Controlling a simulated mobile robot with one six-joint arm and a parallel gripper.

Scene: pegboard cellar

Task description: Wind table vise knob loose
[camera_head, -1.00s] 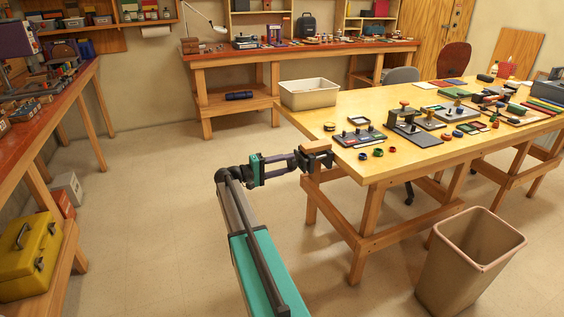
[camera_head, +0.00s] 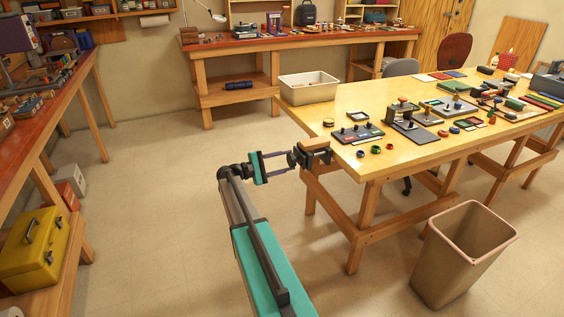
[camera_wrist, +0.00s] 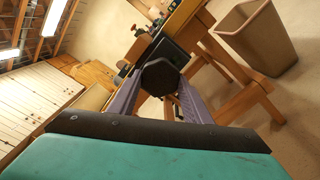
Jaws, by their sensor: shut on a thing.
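The table vise (camera_head: 318,156) is a dark clamp at the near left corner of the yellow table. Its knob (camera_wrist: 160,76) is dark and many-sided, and it faces my wrist camera. My gripper (camera_head: 291,159) reaches the vise from the left, level with the table edge. In the wrist view its two purple-grey fingers (camera_wrist: 160,86) stand on either side of the knob and are shut on it. The dark vise body (camera_wrist: 168,50) shows behind the knob. The vise screw is hidden behind the knob.
The yellow table (camera_head: 350,97) bears several small parts and a dark plate (camera_head: 357,133) near the vise. A beige bin (camera_head: 307,89) stands at its left end. A tan waste bin (camera_head: 463,255) stands on the floor in front. The floor left of the table is clear.

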